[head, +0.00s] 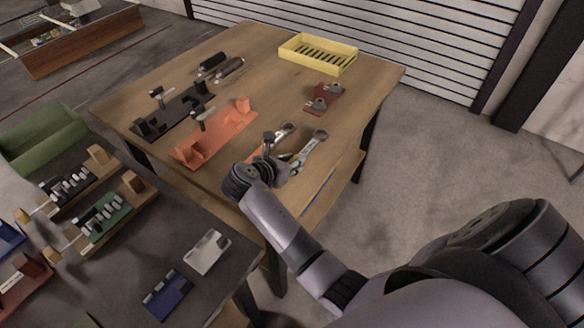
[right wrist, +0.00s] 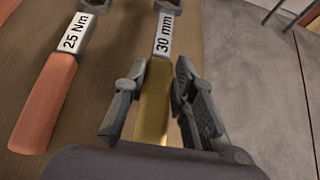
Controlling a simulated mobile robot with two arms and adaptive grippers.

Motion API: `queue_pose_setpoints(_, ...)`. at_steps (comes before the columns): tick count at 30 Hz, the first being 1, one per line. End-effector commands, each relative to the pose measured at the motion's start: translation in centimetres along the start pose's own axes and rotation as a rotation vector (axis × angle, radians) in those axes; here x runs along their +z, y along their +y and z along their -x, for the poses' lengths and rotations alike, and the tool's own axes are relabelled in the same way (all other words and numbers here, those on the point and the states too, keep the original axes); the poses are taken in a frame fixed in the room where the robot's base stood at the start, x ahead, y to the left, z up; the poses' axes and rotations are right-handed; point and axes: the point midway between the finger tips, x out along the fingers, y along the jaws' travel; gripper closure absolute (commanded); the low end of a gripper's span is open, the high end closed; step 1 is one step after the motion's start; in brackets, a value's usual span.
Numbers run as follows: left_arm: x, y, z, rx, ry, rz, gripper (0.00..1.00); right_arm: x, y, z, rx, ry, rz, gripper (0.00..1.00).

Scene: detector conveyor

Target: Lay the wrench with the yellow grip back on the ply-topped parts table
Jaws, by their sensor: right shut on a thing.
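The wrench with the yellow grip (right wrist: 153,105) carries a "30 mm" label. Its metal head (head: 318,136) shows in the head view over the near right part of the ply-topped parts table (head: 350,95). My right gripper (head: 278,170) is shut on the yellow grip; in the right wrist view its fingers (right wrist: 155,108) stand on both sides of it. The wrench is over or on the tabletop; I cannot tell whether it touches. A second wrench (right wrist: 45,100), with an orange grip and a "25 Nm" label, lies just left of it. My left gripper is not in view.
The table also holds a yellow slotted tray (head: 318,55), a dark red fixture (head: 322,98), an orange fixture (head: 215,132), a black fixture (head: 172,110) and dark-handled tools (head: 220,66). A dark bench (head: 130,255) with parts stands at the near left.

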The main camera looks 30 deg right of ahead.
Motion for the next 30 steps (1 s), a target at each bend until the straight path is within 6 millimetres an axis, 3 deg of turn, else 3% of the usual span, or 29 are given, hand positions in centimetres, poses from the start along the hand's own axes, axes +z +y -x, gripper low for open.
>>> queue_pose_setpoints(6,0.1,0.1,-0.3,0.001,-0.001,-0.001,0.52,-2.3,0.0,-1.4,0.0,-0.001,0.0,1.0)
queue_pose_setpoints(17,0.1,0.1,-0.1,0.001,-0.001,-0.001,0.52,-2.5,0.0,-1.6,0.0,-0.001,0.0,1.0)
queue_pose_setpoints(18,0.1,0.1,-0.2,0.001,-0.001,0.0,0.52,-2.6,0.0,-1.6,-0.001,0.001,0.001,0.73)
queue_pose_setpoints(26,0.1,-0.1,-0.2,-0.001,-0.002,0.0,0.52,-2.6,0.0,-1.6,-0.001,0.001,0.001,0.56)
queue_pose_setpoints(30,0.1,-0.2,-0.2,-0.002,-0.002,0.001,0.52,-2.6,0.0,-1.6,-0.001,0.001,0.001,0.55)
